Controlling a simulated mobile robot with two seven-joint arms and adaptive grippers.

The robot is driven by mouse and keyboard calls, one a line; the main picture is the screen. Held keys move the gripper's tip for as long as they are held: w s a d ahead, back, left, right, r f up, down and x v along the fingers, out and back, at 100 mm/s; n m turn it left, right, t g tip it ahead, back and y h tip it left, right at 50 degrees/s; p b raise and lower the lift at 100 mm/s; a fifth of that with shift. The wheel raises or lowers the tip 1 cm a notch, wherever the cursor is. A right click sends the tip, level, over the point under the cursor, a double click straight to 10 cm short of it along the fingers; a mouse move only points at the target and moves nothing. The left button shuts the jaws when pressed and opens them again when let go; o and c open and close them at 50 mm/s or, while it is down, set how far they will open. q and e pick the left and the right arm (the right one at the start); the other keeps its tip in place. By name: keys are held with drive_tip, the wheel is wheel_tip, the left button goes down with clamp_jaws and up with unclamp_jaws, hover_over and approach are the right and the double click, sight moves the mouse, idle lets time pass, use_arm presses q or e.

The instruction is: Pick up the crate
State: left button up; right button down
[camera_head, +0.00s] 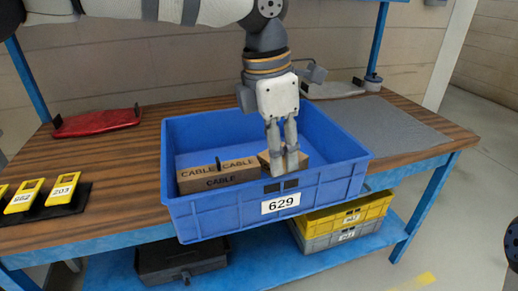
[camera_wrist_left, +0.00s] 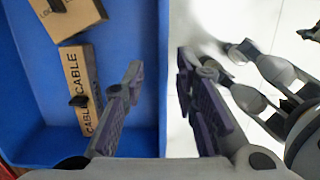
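The blue crate (camera_head: 205,219), with the number 629 on its front, stands at the table's front edge. It also shows in the left wrist view (camera_wrist_left: 136,20). Cardboard boxes marked CABLE (camera_head: 219,176) lie inside, one of them (camera_head: 299,160) partly hidden behind my fingers. My left gripper (camera_head: 284,172) points down at the crate's front wall. In the left wrist view the left gripper (camera_wrist_left: 162,66) is open, with one finger on the inner side of the wall and the other on the outer side. Contact cannot be told.
The wooden table (camera_head: 85,215) holds a red case (camera_head: 97,122), yellow numbered items (camera_head: 62,189) at left and a grey mat (camera_head: 390,126) at right. Yellow and grey crates (camera_head: 350,215) and a dark case (camera_head: 183,261) sit on the blue shelf below.

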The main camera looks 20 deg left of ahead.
sight(284, 212)
use_arm(q)
drive_tip(key=f, duration=0.8)
drive_tip(key=d+f, duration=0.1)
drive_tip(key=f, duration=0.3)
drive_tip(key=shift+w+d+b, duration=0.1)
drive_tip(key=shift+w+b, duration=0.2)
drive_tip(key=shift+w, duration=0.05)
clamp_jaws()
drive_tip(key=shift+w+r, duration=0.15)
